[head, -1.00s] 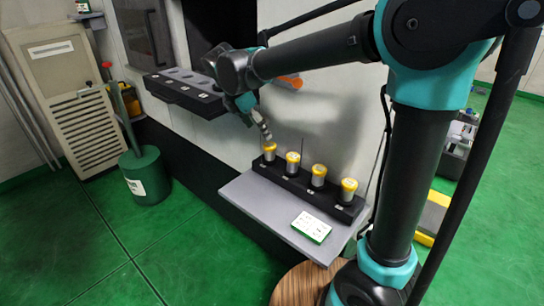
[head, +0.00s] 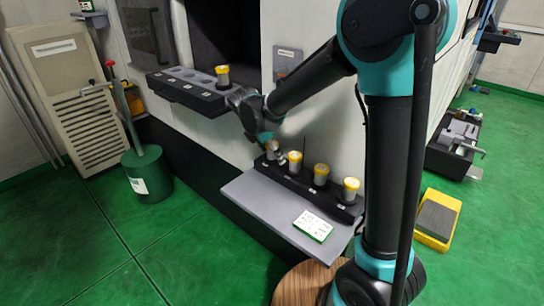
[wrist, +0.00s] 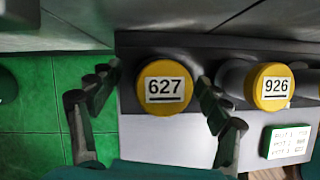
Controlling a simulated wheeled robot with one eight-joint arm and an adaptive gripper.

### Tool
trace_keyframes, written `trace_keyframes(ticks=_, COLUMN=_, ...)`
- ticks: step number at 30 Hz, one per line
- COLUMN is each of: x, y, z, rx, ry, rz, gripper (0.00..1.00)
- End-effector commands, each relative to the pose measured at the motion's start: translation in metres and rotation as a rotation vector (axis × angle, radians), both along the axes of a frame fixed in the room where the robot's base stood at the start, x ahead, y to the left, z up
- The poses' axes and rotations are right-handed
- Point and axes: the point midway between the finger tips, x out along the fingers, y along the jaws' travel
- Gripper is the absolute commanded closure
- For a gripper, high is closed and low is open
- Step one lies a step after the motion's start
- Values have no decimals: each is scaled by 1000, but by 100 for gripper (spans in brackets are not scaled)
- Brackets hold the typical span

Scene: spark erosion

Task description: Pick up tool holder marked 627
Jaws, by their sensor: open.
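The tool holder marked 627 (wrist: 165,88) has a yellow cap with a white label and lies between my fingers in the wrist view. In the head view it is the leftmost holder (head: 271,147) on the lower rack, partly hidden by my gripper. My gripper (wrist: 155,80) is open, with one finger on each side of the yellow cap. I cannot tell whether the fingers touch it. The right finger is between 627 and the holder marked 926 (wrist: 270,87).
A white-green card (head: 313,225) lies in front. The upper rack (head: 190,93) bears one holder (head: 222,75) and empty places.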

Motion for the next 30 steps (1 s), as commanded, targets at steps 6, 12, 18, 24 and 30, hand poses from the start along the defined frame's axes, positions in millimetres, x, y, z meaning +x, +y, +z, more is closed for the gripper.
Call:
trace_keyframes(ticks=6, x=1, y=-1, z=-2, rx=0, ry=0, rz=1, gripper=23)
trace_keyframes(ticks=12, x=1, y=-1, z=-2, rx=0, ry=0, rz=1, gripper=42)
trace_keyframes(ticks=18, x=1, y=-1, z=-2, rx=0, ry=0, rz=1, gripper=67)
trace_keyframes(ticks=24, x=1, y=-1, z=-2, rx=0, ry=0, rz=1, gripper=91)
trace_keyframes(ticks=30, x=1, y=-1, z=-2, rx=0, ry=0, rz=1, gripper=94)
